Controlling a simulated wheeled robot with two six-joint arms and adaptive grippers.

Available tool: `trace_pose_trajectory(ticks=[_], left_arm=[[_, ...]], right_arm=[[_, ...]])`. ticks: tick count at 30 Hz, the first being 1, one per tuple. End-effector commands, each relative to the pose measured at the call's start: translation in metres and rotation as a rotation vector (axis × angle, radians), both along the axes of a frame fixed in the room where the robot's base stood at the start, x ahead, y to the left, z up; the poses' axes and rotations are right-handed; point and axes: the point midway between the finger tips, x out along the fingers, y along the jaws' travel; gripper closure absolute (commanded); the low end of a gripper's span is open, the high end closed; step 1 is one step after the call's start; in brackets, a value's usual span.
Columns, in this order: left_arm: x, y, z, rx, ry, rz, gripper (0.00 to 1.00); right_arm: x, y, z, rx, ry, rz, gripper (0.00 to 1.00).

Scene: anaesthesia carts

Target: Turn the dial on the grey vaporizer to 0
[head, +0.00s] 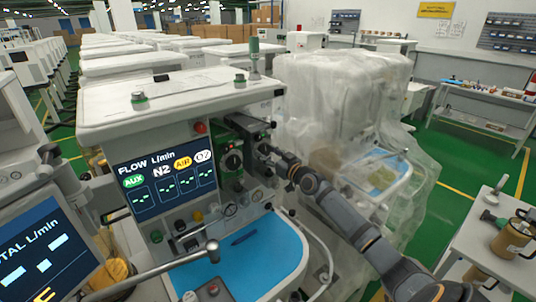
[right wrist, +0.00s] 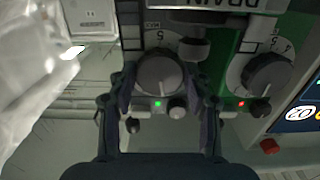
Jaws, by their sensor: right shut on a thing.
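The grey vaporizer (head: 247,124) is mounted on the front of the anaesthesia machine, right of the green one. Its dark round dial (right wrist: 160,74) shows in the right wrist view, with a number 5 on the scale above it and a lit green light below. My right gripper (head: 270,157) reaches it from the right in the head view. In the right wrist view my right gripper (right wrist: 163,88) has one finger on each side of the dial and is shut on it. The dial's pointer reading is not clear. My left gripper is not in view.
The green vaporizer's dial (right wrist: 267,74) is close beside, with a red light below it. The flow screen (head: 165,180) is to the left. A plastic-wrapped machine (head: 335,100) stands behind my right arm. A blue work surface (head: 250,258) lies below.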

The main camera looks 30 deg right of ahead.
Motion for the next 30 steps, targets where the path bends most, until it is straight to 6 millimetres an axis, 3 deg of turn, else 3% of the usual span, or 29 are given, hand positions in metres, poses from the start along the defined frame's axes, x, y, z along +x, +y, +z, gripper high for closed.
trace_pose_trajectory(ticks=[8,15,16,21,30], left_arm=[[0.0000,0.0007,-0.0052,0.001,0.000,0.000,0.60],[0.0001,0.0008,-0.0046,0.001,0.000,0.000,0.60],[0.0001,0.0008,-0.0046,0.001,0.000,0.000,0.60],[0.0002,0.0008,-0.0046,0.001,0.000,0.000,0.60],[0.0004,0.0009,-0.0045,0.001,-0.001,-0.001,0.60]], right_arm=[[-0.0001,-0.0003,-0.0007,0.128,0.010,0.004,0.82],[-0.0001,-0.0002,-0.0001,0.134,0.010,0.004,0.82],[-0.0001,-0.0002,-0.0001,0.134,0.010,0.004,0.49],[-0.0001,-0.0002,-0.0001,0.134,0.010,0.005,0.27],[-0.0001,-0.0001,-0.0001,0.134,0.010,0.005,0.27]])
